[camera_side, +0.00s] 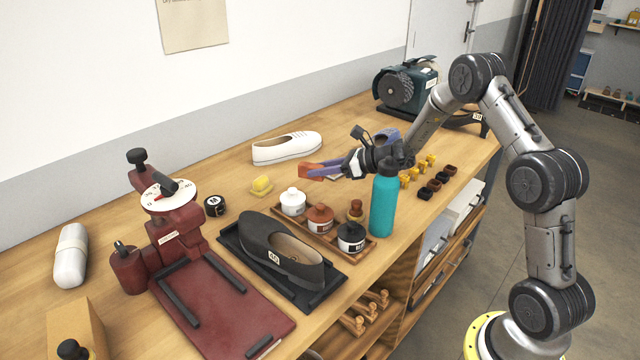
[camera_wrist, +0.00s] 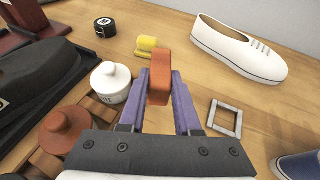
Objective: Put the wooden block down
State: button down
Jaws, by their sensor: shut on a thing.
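The wooden block (camera_side: 308,171), a reddish-brown piece, is between the purple fingers of my gripper (camera_side: 322,171), held above the workbench. In the wrist view the block (camera_wrist: 159,70) sits upright between the fingertips of my gripper (camera_wrist: 160,84), clear of other things. Its lower end is partly hidden by the fingers. A pale square frame (camera_wrist: 225,118) lies flat on the bench to the right of the fingers in the wrist view, with bare wood inside it.
A white shoe (camera_side: 287,148) is behind the gripper, a yellow lump (camera_side: 261,186) to its left. A tray (camera_side: 375,246) of jars and a teal bottle (camera_side: 384,205) stand in front. A dark shoe (camera_side: 270,247) and red press (camera_side: 180,235) are further left.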

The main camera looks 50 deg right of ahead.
notch_tip(320, 180, up, 26)
jog(key=f, duration=0.1)
jog(key=s+a+n+g+y, duration=0.2)
jog(key=a+n+g+y, duration=0.4)
jog(key=a, duration=2.8)
jog(key=s+a+n+g+y, duration=0.1)
jog(key=s+a+n+g, duration=0.25)
jog(key=s+a, duration=1)
jog(key=s+a+n+g+y, duration=0.1)
jog(key=s+a+n+g, duration=0.25)
jog(key=s+a, duration=0.95)
jog(key=w+a+f, duration=0.2)
jog(key=w+f, duration=0.1)
jog(key=f, duration=1.4)
jog(key=w+a+f, duration=0.2)
jog(key=a+f, duration=0.1)
jog(key=w+a+f, duration=0.2)
jog(key=a+f, duration=0.1)
jog(key=a, duration=0.1)
jog(key=w+a+f, duration=0.3)
jog(key=a, duration=0.1)
jog(key=shift+w+a+f, duration=0.1)
jog(key=shift+f, duration=0.2)
jog(key=shift+w+a+f, duration=0.25)
jog(key=shift+a+f, duration=0.1)
jog(key=shift+f, duration=1.75)
